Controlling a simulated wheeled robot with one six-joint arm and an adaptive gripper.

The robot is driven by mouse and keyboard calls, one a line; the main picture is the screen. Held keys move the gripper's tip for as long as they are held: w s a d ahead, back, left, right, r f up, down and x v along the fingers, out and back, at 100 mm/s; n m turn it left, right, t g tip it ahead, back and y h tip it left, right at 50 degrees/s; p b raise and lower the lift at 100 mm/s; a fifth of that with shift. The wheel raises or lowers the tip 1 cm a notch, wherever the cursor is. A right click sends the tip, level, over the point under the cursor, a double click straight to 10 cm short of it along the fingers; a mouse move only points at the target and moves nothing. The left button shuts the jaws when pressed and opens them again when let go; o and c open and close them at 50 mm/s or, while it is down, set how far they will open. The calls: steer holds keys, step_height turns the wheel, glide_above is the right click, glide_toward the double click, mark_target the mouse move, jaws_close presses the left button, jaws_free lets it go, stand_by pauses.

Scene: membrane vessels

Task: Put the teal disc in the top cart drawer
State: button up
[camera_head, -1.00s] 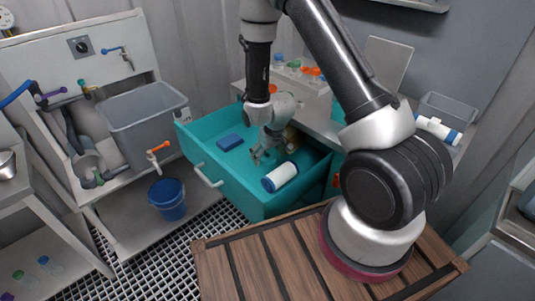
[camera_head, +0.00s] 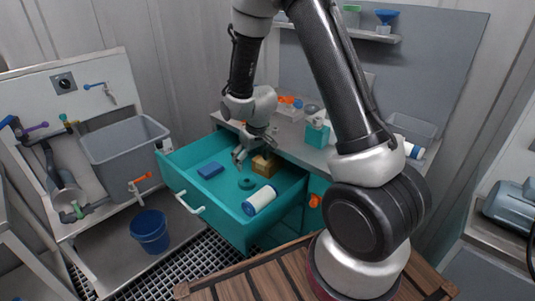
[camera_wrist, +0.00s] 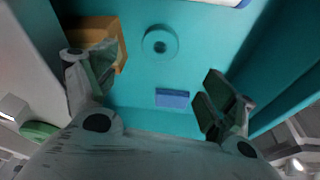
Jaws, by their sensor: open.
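The teal disc (camera_head: 247,183), a ring with a centre hole, lies flat on the floor of the open teal top drawer (camera_head: 222,207). In the wrist view the disc (camera_wrist: 160,43) lies beyond the gap between my fingers. My gripper (camera_head: 240,160) is over the drawer, behind the disc in the head view, with its fingers spread. In the wrist view my gripper (camera_wrist: 157,75) is empty and apart from the disc.
The drawer also holds a blue block (camera_head: 210,170), a brown box (camera_head: 265,165) and a white cylinder with blue ends (camera_head: 259,201). A wooden-topped surface (camera_head: 262,282) is in front. The counter (camera_head: 288,134) behind carries several items.

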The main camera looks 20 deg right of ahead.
steer(key=d+v, duration=0.3)
steer(key=v, duration=1.1)
steer(key=s+d+r+m, duration=0.1)
steer(key=s+d+r, duration=0.1)
steer(key=s+r, duration=0.5)
steer(key=s+d+r+m+t, duration=0.1)
steer(key=s+d+r, duration=0.2)
steer(key=s+r, duration=0.5)
steer(key=s, duration=0.9)
steer(key=shift+d+r+h, duration=0.25)
steer(key=shift+h, duration=0.05)
steer(key=shift+c, duration=0.2)
